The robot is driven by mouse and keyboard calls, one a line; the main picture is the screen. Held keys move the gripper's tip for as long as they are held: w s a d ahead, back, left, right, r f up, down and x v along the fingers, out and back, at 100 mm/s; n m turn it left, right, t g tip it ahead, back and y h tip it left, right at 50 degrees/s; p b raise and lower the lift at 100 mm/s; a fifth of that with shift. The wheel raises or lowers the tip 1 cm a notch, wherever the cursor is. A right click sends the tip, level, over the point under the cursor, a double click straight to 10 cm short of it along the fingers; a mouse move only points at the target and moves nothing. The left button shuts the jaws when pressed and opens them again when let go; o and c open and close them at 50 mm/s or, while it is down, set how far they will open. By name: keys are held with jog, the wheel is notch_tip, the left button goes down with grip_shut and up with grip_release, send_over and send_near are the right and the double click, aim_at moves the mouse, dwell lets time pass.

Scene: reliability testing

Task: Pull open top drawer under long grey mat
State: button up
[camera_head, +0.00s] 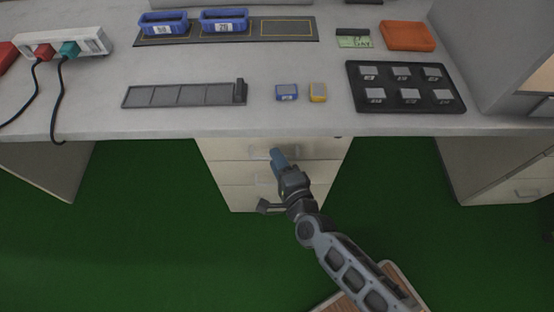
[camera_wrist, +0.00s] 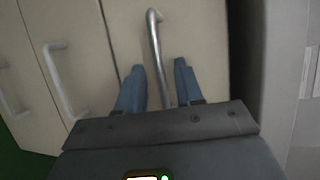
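The long grey mat (camera_head: 180,95) lies on the table top near its front edge, marked into several sections. Below it stands a pale drawer unit; its top drawer (camera_head: 225,149) looks shut in the head view. In the wrist view the top drawer's front (camera_wrist: 205,35) is rightmost, with a metal bar handle (camera_wrist: 156,50). My gripper (camera_head: 278,156) is at that drawer's front. In the wrist view my gripper (camera_wrist: 158,72) is open, with one blue finger on each side of the handle. Gaps show between the handle and both fingers.
Two lower drawers show handles in the wrist view, one nearer (camera_wrist: 58,82). The table's front edge (camera_head: 300,132) overhangs above my gripper. A blue block (camera_head: 286,92), a yellow block (camera_head: 318,92) and a black tray (camera_head: 405,103) sit on top. Green floor (camera_head: 140,220) lies open in front.

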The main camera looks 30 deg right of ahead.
jog(key=shift+w, duration=0.2)
grip_shut()
jog(key=shift+f, duration=0.1)
dwell(1.3)
